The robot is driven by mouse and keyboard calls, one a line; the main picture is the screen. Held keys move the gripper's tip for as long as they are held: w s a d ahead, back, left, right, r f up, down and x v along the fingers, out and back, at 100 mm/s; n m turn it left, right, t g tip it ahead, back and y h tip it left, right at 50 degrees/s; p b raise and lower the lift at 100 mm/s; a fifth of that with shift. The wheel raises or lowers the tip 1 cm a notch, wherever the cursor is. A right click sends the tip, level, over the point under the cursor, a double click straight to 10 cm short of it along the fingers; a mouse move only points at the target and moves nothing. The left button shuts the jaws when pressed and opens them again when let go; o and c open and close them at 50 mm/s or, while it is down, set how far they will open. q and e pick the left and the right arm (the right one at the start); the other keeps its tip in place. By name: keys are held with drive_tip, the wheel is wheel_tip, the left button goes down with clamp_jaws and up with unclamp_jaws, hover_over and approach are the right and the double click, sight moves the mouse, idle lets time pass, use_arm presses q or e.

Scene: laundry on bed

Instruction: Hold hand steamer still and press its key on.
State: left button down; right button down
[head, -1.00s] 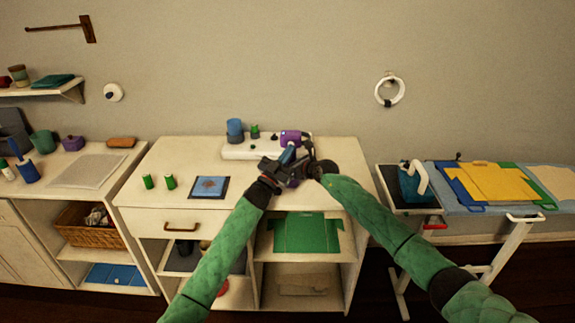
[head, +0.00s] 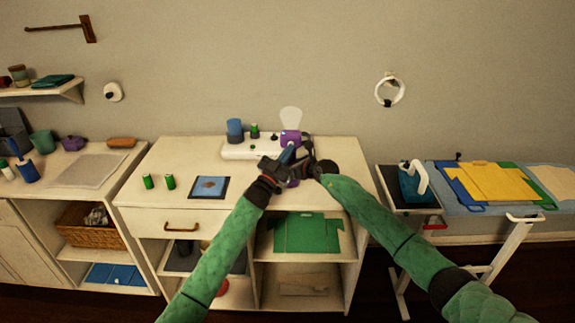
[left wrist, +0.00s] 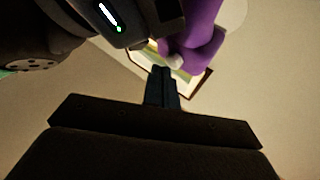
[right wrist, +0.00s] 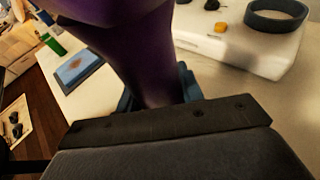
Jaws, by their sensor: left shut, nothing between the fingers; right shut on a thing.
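The hand steamer is purple (head: 291,138) and stands upright above the white cabinet's top in the head view. A pale white shape (head: 291,115), like a puff of steam, shows above it. My right gripper (right wrist: 158,92) is shut around the steamer's purple body (right wrist: 145,60) in the right wrist view. My left gripper (head: 287,156) is shut and empty close beside the steamer. In the left wrist view its fingertips (left wrist: 161,72) are near a small whitish part (left wrist: 175,61) on the purple steamer (left wrist: 193,40), perhaps the key. Whether they touch cannot be told.
A white base (head: 238,151) with a blue cup (head: 235,130) stands at the back of the cabinet top. An ironing board with a yellow cloth (head: 482,181) is at right.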

use_arm(q)
drive_tip(key=shift+s, duration=0.15)
drive_tip(key=shift+s, duration=2.95)
use_arm(e)
drive_tip(key=c, duration=0.8)
unclamp_jaws()
drive_tip(key=shift+c, duration=0.2)
